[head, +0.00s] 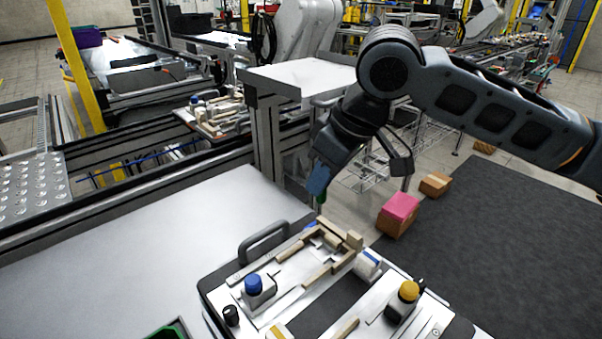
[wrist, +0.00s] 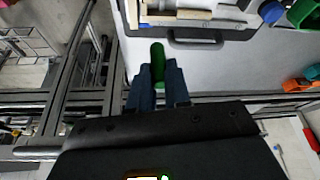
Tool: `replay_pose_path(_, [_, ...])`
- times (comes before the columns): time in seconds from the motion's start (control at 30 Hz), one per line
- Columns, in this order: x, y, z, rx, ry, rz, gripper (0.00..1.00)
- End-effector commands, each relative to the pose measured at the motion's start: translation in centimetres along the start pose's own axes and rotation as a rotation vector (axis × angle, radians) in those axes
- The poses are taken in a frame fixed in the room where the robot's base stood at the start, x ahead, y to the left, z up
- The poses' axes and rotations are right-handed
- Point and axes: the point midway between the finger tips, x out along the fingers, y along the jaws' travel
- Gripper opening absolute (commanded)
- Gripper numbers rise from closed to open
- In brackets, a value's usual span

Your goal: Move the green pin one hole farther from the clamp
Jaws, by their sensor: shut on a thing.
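My gripper (head: 319,181) is shut on the green pin (wrist: 157,62), which sticks out between the two blue fingers in the wrist view. The pin shows only as a small green bit (head: 321,197) below the fingers in the head view. My gripper is beyond the far edge of the pallet (head: 208,292), near its dark handle (head: 263,243). In the head view the pin looks clear of the pallet; its height is hard to judge. I cannot make out the clamp or the row of holes for certain.
The pallet carries wooden bars (head: 318,273), a blue-capped bottle (head: 259,291) and a yellow-capped bottle (head: 402,300). A green bin (head: 170,331) shows at the bottom edge. A metal post (head: 268,150) stands behind.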

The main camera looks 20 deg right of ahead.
Motion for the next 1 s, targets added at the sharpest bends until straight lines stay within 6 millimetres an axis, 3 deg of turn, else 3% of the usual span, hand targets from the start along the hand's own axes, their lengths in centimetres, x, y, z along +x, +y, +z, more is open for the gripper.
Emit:
replay_pose_path(0.7, [6.4, 0.0, 2.6, 0.002, 0.000, -0.001, 0.00])
replay_pose_path(1.0, [6.9, 0.0, 2.8, 0.001, 0.000, 0.001, 0.00])
